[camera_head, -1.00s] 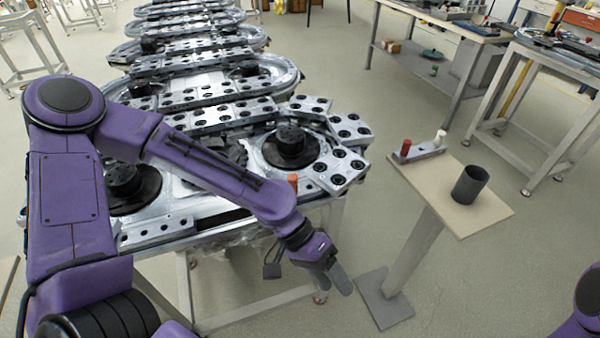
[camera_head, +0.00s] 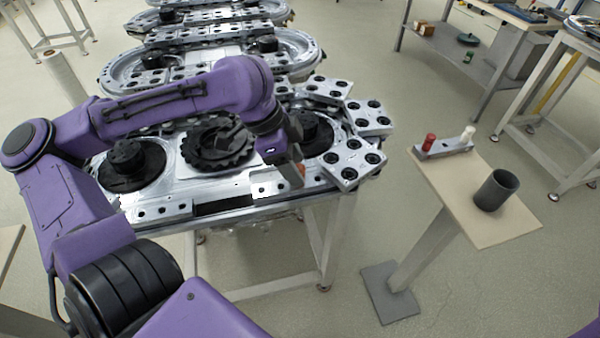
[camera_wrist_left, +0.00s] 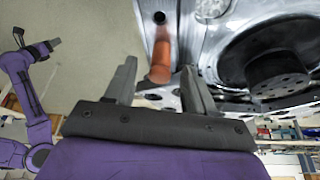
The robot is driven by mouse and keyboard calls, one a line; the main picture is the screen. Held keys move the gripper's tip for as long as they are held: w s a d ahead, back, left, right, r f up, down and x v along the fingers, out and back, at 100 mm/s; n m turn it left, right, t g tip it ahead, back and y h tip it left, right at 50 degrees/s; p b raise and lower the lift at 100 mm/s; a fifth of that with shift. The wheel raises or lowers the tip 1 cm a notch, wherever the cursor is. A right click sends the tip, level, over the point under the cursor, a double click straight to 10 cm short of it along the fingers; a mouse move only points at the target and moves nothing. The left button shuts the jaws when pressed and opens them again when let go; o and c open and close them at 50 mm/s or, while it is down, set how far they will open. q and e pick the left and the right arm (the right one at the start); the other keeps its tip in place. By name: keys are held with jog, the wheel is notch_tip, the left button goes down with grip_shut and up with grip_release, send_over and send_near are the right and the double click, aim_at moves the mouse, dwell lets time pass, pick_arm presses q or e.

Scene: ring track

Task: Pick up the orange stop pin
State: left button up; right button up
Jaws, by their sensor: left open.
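The orange stop pin (camera_wrist_left: 160,60) stands at the edge of the metal track plate in the left wrist view. Its near end shows between the two fingertips, with a gap on each side. In the head view only a small bit of the orange pin (camera_head: 301,169) shows beside the fingers. My left gripper (camera_head: 293,172) points down at the front edge of the track; in the left wrist view the left gripper (camera_wrist_left: 160,64) is open and empty. My right gripper (camera_wrist_left: 56,42) is small and far off at the left of the wrist view; its jaws are unclear.
The ring track (camera_head: 160,213) carries black round hubs and linked metal plates close around the pin. To the right, a small stand (camera_head: 480,228) holds a dark cup (camera_head: 496,190) and a bracket with a red pin (camera_head: 429,142) and a white pin (camera_head: 467,135). Open floor lies between.

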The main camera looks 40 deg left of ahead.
pick_arm(q)
jog(key=x, duration=0.2)
jog(key=shift+w+d+f, duration=0.15)
jog(key=shift+d+f, duration=0.05)
jog(key=shift+f, duration=0.15)
grip_shut()
jog(key=shift+r, duration=0.15)
